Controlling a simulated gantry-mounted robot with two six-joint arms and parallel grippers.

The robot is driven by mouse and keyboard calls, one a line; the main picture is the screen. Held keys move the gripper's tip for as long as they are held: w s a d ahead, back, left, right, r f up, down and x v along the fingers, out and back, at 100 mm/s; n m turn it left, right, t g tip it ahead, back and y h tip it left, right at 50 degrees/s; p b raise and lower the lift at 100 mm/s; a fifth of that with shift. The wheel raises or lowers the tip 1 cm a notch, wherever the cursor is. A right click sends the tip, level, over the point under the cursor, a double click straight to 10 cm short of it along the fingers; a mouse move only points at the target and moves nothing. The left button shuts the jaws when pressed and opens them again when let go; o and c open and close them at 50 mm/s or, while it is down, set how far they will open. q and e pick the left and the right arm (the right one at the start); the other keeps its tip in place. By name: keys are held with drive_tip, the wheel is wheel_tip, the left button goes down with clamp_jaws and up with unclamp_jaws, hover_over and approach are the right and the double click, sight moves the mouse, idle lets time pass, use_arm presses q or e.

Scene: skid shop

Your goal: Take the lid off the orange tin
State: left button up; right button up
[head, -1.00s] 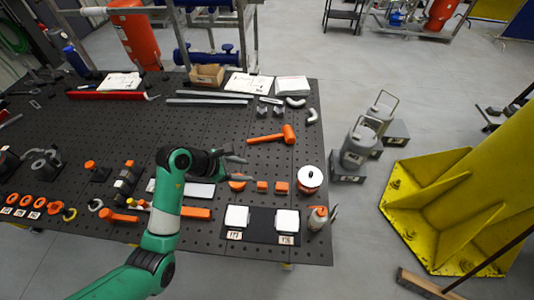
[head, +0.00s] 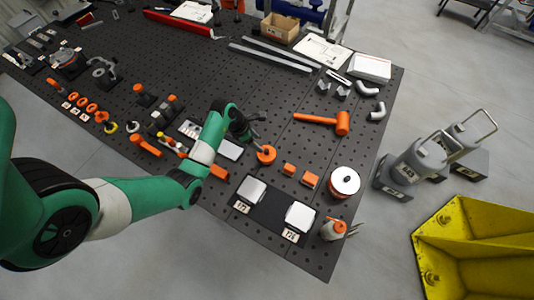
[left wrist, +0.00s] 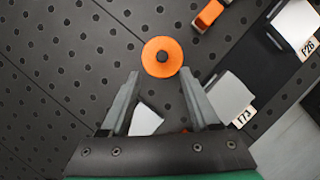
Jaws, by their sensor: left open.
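I cannot tell for sure which is the orange tin. My left gripper (head: 258,134) is open and empty beside the smaller orange piece. In the left wrist view the fingertips (left wrist: 160,76) point at it, with it just beyond and between them. My right gripper is out of view.
An orange mallet (head: 323,121) lies behind. Bare pegboard lies left of the mallet.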

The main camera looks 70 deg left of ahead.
sight(266, 150)
use_arm(q)
drive_tip(key=x, duration=0.3)
drive_tip(key=shift+r, duration=0.1)
drive_tip(key=x, duration=0.1)
drive_tip(key=b+x, duration=0.1)
drive_tip(key=x, duration=0.1)
drive_tip(key=b+x, duration=0.1)
drive_tip(key=shift+d+f, duration=0.25)
drive_tip(key=shift+w+f, duration=0.25)
drive_tip(key=shift+f, duration=0.1)
drive_tip(key=shift+c, duration=0.2)
clamp_jaws()
